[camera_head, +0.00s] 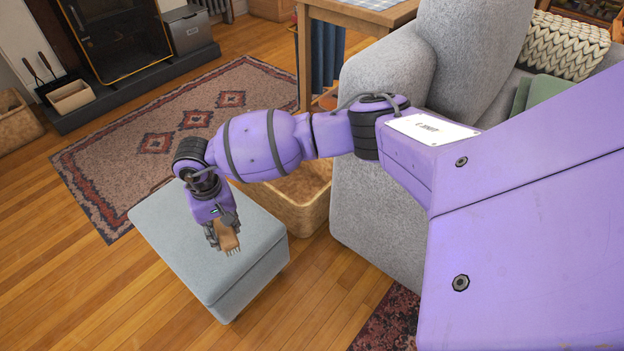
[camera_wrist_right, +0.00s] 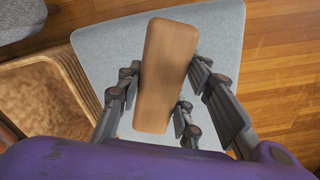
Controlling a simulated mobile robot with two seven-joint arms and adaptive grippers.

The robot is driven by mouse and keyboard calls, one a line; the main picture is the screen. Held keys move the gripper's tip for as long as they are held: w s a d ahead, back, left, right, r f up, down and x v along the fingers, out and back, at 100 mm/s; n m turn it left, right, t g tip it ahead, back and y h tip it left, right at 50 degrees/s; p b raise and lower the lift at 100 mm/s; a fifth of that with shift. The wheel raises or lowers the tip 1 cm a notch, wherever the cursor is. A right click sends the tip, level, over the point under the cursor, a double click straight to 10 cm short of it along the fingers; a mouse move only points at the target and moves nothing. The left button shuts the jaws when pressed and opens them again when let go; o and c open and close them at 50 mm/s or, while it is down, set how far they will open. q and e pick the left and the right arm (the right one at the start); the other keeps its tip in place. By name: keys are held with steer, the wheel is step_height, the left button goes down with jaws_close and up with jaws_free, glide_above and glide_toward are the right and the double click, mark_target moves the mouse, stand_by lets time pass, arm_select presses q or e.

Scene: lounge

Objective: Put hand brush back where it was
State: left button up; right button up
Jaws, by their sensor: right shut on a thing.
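The hand brush (camera_head: 229,238) has a brown wooden back and bristles on its underside. My right gripper (camera_head: 224,232) is shut on it, above the grey-blue ottoman (camera_head: 165,234). In the right wrist view, the brush's wooden back (camera_wrist_right: 166,72) lies between the dark fingers of my right gripper (camera_wrist_right: 164,92), with the ottoman top (camera_wrist_right: 103,45) below. I cannot tell whether the bristles touch the ottoman. My left gripper is in neither view.
A woven basket (camera_head: 304,214) stands right of the ottoman, beside the grey sofa (camera_head: 375,215). A patterned rug (camera_head: 120,150) lies behind. Fire tools (camera_head: 45,72) and a small box (camera_head: 70,97) stand at the hearth. Wooden floor is clear front left.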

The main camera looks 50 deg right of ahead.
mark_target(222, 235)
steer(key=shift+w+a+f+b, duration=0.15)
steer(key=shift+w+f+b, duration=0.15)
steer(key=shift+w+f, duration=0.55)
steer(key=f, duration=0.1)
steer(key=f+b, duration=0.1)
steer(key=f, duration=0.1)
steer(key=shift+w+f+b, duration=0.25)
steer(key=shift+b, duration=0.1)
steer(key=shift+f, duration=0.15)
steer(key=o, duration=1.2)
steer(key=shift+o, duration=0.2)
